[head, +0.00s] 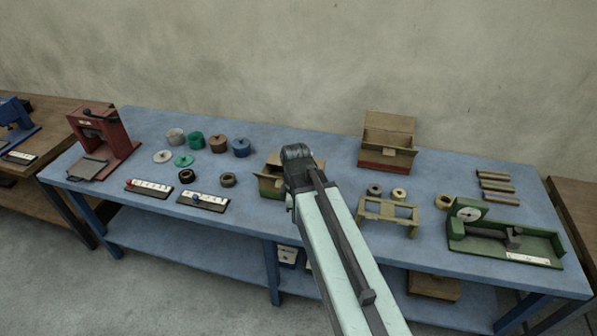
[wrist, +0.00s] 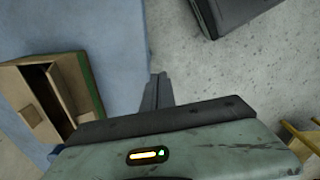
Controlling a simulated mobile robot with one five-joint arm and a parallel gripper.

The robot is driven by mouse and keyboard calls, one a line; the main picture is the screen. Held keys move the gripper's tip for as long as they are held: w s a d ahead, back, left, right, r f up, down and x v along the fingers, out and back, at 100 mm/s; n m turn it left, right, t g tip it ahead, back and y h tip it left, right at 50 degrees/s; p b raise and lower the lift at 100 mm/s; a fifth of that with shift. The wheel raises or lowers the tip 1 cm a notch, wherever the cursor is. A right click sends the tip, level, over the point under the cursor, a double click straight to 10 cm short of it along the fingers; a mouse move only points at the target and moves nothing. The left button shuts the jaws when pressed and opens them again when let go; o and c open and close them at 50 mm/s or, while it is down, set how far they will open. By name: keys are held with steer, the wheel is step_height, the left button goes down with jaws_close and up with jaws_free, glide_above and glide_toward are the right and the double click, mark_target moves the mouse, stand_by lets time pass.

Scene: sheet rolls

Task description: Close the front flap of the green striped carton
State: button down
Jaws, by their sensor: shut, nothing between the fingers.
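The green striped carton (head: 270,187) stands on the blue bench, left of my wrist in the head view, which hides its right part. In the wrist view the carton (wrist: 90,88) is at the left, its green stripe facing my fingers. Its top is at least partly open, with a dark gap inside and a small brown flap (wrist: 29,117) sticking out. I cannot tell for sure which panel is the front flap. My gripper (wrist: 158,80) is shut and empty, to the right of the carton and apart from it in the picture. The head view hides the fingertips behind my wrist.
A red striped carton (head: 385,157) with its lid up stands at the back right. A yellowish wooden stand (head: 388,214) is right of my arm. The bench's front edge is close.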

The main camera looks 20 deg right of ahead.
steer(key=w+d+r+n+p, duration=0.5)
steer(key=w+r+n+p, duration=0.35)
steer(key=w+n, duration=0.35)
step_height(320, 180, down, 10)
steer(key=s+n+b, duration=0.1)
steer(key=b, duration=0.9)
steer(key=shift+a, duration=0.25)
steer(key=shift+s, duration=0.1)
stand_by(0.3)
steer(key=w+d+r, duration=0.1)
steer(key=w+d, duration=0.5)
steer(key=w, duration=0.4)
steer(key=shift+w+r+p, duration=0.15)
steer(key=shift+w+p, duration=0.25)
stand_by(0.6)
steer(key=shift+d, duration=0.1)
stand_by(0.6)
